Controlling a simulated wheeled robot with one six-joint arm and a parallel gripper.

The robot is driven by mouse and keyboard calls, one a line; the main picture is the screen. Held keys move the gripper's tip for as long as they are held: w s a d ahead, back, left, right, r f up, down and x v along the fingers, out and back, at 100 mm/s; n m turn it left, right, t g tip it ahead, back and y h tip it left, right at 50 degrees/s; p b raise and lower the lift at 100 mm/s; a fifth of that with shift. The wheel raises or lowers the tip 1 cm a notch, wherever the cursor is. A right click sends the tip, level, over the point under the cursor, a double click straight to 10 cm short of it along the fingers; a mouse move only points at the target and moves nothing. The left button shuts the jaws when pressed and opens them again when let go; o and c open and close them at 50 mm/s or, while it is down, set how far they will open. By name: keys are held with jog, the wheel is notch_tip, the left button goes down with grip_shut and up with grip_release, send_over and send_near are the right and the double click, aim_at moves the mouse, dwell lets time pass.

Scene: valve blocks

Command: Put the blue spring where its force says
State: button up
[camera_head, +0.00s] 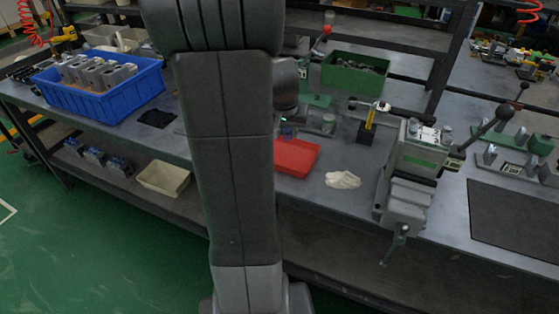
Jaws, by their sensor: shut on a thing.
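My dark arm fills the middle of the head view, and my gripper is hidden behind it. A small bluish thing (287,132) shows just right of the arm, behind the red tray (298,158). I cannot tell whether it is the blue spring, or whether anything holds it. A small stand with a yellow upright (369,122) is on the bench right of the tray. I cannot read any force value.
A blue crate (98,102) of grey blocks is on the left of the bench (345,205). A green bin (352,76) is at the back. A white cloth (343,180) lies before the stand. A dark mat (515,220) and green fixtures (510,165) are right. A beige bin (163,178) is on the lower shelf.

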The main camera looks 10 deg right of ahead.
aim_at(287, 134)
notch_tip(287, 134, down, 3)
jog(key=shift+w+f, duration=0.15)
jog(key=shift+f+b, duration=0.4)
jog(key=shift+f, duration=1.75)
jog(key=shift+f, duration=0.2)
jog(key=o, duration=1)
jog(key=shift+r, duration=0.2)
jog(key=shift+r, duration=0.3)
jog(key=p+v, duration=0.1)
jog(key=v, duration=1)
jog(key=shift+r, duration=0.25)
